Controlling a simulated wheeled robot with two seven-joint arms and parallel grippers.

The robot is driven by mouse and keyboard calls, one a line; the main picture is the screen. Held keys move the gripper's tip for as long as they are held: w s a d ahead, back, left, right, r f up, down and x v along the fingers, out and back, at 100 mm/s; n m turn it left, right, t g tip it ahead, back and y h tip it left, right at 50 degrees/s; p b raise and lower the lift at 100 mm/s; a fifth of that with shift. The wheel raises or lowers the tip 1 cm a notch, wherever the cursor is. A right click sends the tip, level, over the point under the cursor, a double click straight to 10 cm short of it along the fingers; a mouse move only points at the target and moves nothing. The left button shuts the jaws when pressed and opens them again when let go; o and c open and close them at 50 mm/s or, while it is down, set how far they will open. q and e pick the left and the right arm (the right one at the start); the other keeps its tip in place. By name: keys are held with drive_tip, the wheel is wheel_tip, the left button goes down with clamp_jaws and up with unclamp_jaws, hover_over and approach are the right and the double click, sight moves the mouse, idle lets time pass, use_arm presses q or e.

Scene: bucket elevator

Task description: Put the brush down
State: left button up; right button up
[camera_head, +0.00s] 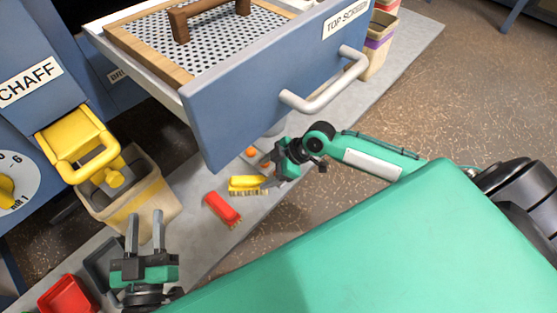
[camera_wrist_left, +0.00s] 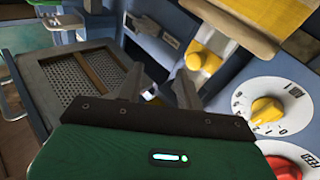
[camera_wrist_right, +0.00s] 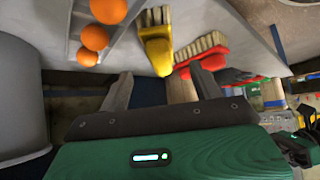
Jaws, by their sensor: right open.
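The yellow brush (camera_head: 246,184) rests on the grey platform, just left of my right gripper (camera_head: 268,182) in the head view. In the right wrist view the yellow brush (camera_wrist_right: 158,55) lies just beyond the fingertips. My right gripper (camera_wrist_right: 162,80) is open with nothing between its fingers. A red brush (camera_head: 222,209) lies on the platform below and left of the yellow one; it also shows in the right wrist view (camera_wrist_right: 207,60). My left gripper (camera_head: 145,215) is open and empty, in front of the beige bin; its fingers show in the left wrist view (camera_wrist_left: 158,80).
The blue drawer (camera_head: 270,85) labelled top screen stands pulled out above the brushes. A beige bin (camera_head: 140,205) sits under the yellow chaff chute (camera_head: 85,145). Orange balls (camera_wrist_right: 95,37) lie beside the yellow brush. A red container (camera_head: 68,295) is at lower left.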

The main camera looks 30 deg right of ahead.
drive_tip(key=v, duration=0.5)
drive_tip(key=s+a+r+m+t+y, duration=0.15)
drive_tip(key=s+a+m+t, duration=0.35)
drive_tip(key=a, duration=0.8)
use_arm(q)
drive_tip(key=f+g, duration=0.1)
drive_tip(key=s+f+g, duration=0.1)
drive_tip(key=f, duration=0.1)
drive_tip(key=d+f+g, duration=0.1)
drive_tip(key=shift+s+d+f+p, duration=0.1)
drive_tip(key=shift+s+f+p, duration=0.15)
drive_tip(key=shift+s+p, duration=0.1)
use_arm(e)
drive_tip(key=s+r+m+t+h, duration=0.2)
drive_tip(key=s+r+m+t, duration=0.3)
drive_tip(key=r+t, duration=0.2)
drive_tip(key=shift+s+a+r+m, duration=0.2)
drive_tip(key=shift+a+r+m, duration=0.1)
drive_tip(key=shift+a+r, duration=0.25)
use_arm(q)
drive_tip(key=shift+s, duration=0.1)
use_arm(e)
drive_tip(key=shift+s+h, duration=0.1)
drive_tip(key=shift+h, duration=0.15)
